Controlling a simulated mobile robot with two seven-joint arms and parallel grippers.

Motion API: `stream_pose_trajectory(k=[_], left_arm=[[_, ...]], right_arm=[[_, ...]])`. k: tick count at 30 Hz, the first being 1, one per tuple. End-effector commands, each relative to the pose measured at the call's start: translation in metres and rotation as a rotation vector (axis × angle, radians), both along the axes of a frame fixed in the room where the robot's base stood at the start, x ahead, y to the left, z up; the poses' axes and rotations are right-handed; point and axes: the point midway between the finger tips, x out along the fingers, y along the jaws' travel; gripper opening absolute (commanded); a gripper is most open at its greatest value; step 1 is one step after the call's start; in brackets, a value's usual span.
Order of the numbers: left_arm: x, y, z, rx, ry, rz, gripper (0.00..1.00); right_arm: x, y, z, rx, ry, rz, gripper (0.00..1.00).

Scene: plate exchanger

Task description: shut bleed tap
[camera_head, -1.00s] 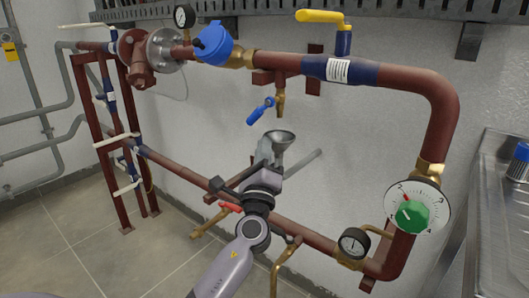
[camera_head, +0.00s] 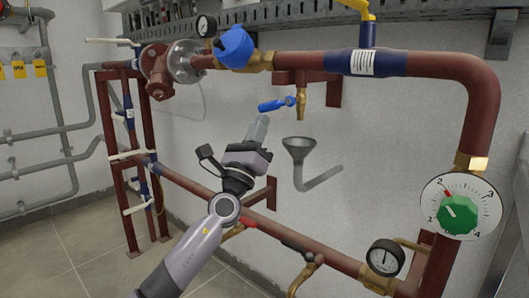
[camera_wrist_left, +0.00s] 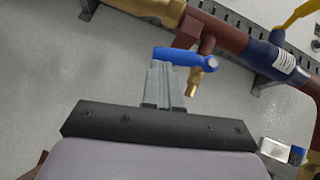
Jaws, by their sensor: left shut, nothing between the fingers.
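The bleed tap (camera_head: 302,93) is a small brass tap hanging under the upper red-brown pipe, with a blue lever (camera_head: 276,104) that points to the left, roughly level. In the left wrist view the blue lever (camera_wrist_left: 185,56) lies across the picture just beyond my fingertips, and the brass spout (camera_wrist_left: 197,80) shows to their right. My left gripper (camera_head: 259,126) is shut and empty, its tips just below the lever; it also shows in the left wrist view (camera_wrist_left: 160,78). I cannot tell whether the tips touch the lever. My right gripper is not in view.
A grey funnel (camera_head: 299,147) with a drain pipe sits below the tap, right of my gripper. A yellow-handled blue valve (camera_head: 366,36), a blue-capped fitting (camera_head: 236,48), a gauge (camera_head: 384,257) and a green-knobbed dial (camera_head: 459,212) are around. The lower pipe (camera_head: 330,259) runs below.

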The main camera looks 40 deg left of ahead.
Motion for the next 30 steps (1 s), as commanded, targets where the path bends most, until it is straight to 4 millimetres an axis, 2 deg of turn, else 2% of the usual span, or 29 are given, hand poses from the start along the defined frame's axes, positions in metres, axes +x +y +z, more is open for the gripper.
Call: stream_pose_trajectory(k=[1,12,30], left_arm=[[0.000,0.004,0.001,0.045,-0.006,0.005,0.00],[0.001,0.012,0.017,0.033,-0.005,0.001,0.00],[0.001,0.016,0.019,0.030,-0.004,0.004,0.00]], right_arm=[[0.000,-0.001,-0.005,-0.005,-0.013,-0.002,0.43],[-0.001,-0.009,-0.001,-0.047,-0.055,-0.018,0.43],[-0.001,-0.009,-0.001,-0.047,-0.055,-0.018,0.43]])
